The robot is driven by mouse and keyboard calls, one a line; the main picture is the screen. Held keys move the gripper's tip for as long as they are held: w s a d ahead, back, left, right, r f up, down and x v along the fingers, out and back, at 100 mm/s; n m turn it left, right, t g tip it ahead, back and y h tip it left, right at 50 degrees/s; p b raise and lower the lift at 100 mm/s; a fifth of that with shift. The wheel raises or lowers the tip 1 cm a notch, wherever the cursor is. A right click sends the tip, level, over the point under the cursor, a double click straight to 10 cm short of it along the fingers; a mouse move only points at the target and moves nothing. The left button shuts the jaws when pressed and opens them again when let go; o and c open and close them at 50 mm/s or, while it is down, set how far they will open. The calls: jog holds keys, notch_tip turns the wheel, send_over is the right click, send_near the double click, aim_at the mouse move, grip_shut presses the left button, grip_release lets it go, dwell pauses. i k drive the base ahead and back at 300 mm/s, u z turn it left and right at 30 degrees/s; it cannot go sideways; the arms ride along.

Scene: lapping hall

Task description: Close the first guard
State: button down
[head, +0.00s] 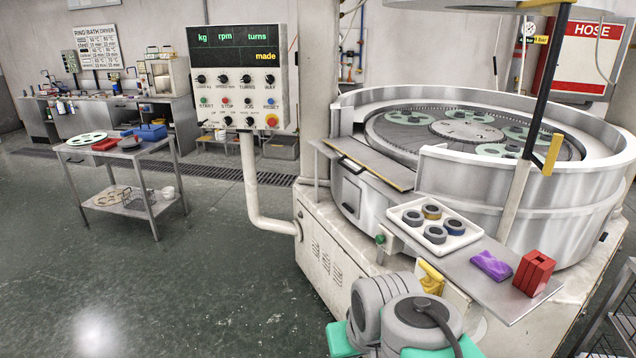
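The lapping machine (565,200) stands at the right, with a pale raised wall around its round plate (462,130). At the front of this wall is a gap. At the gap a flat grey panel with a dark, yellowish edge (370,162) lies tilted outward, and a black handle (352,164) shows beside it. This panel looks like a guard standing open, but I cannot tell for certain which guard is the first. Green ring carriers (408,117) lie on the plate behind the gap.
A front shelf (480,268) holds a white tray (465,238) of rings, a purple cloth (490,265) and a red block (533,273). The control panel (239,75) stands on a bent post left of the machine. A dark pole (545,70) rises at right.

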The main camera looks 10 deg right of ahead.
aim_at(403, 178)
jog(key=u, duration=1.3)
jog(key=i, duration=2.15)
jog(key=z, duration=1.75)
jog(key=i, duration=1.65)
